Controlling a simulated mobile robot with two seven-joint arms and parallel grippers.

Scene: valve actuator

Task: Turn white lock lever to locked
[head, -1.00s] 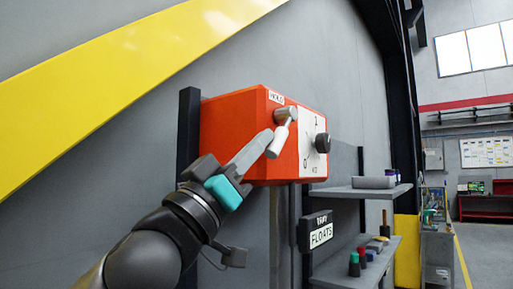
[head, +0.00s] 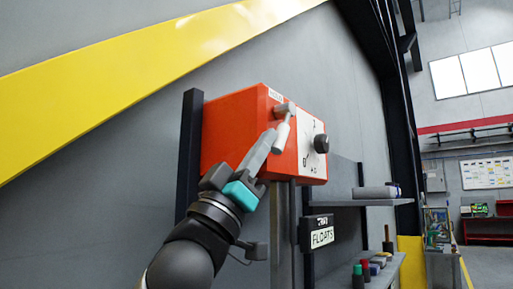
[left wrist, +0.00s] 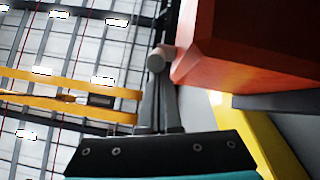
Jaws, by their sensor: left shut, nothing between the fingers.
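The pale lock lever (head: 283,132) is on the front of the orange actuator box (head: 232,132), at its left side. It hangs down from a round pivot, leaning slightly left at its lower end. My left gripper (head: 268,139) is shut and empty. Its fingertips are at the lever's left side; I cannot tell if they touch it. In the left wrist view, the shut fingers (left wrist: 162,88) point up toward a round grey end, likely of the lever (left wrist: 160,58), beside the orange box (left wrist: 240,45). My right gripper is not in view.
A black knob (head: 321,144) sticks out of the white dial plate to the right of the lever. A dark post (head: 188,150) stands left of the box. Below are a FLOATS sign (head: 320,237) and grey shelves (head: 362,202) with small items.

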